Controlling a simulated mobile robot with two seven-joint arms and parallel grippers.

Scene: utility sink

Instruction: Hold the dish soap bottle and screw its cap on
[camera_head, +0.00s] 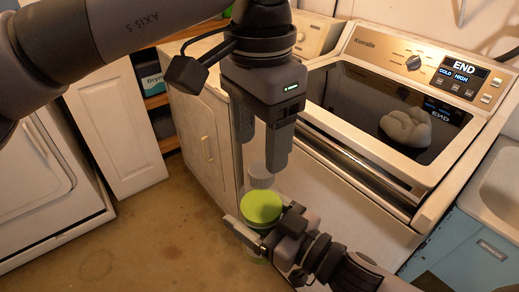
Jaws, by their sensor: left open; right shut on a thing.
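The dish soap bottle (262,207) stands upright in the lower middle, with a bright green upper part and a paler body below. A small pale, see-through cap-like piece (261,178) shows just above the green part; I cannot tell whether it is seated on the bottle. My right gripper (251,231) is shut on the bottle from the lower right, just below the green part, and partly hides it. My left gripper (260,160) points down from above, open, with its fingers on either side of the pale piece. Contact with it cannot be made out.
A sink (500,180) is at the right edge. White machines or cabinets (112,135) and shelves stand at left. The floor (130,240) at lower left is clear.

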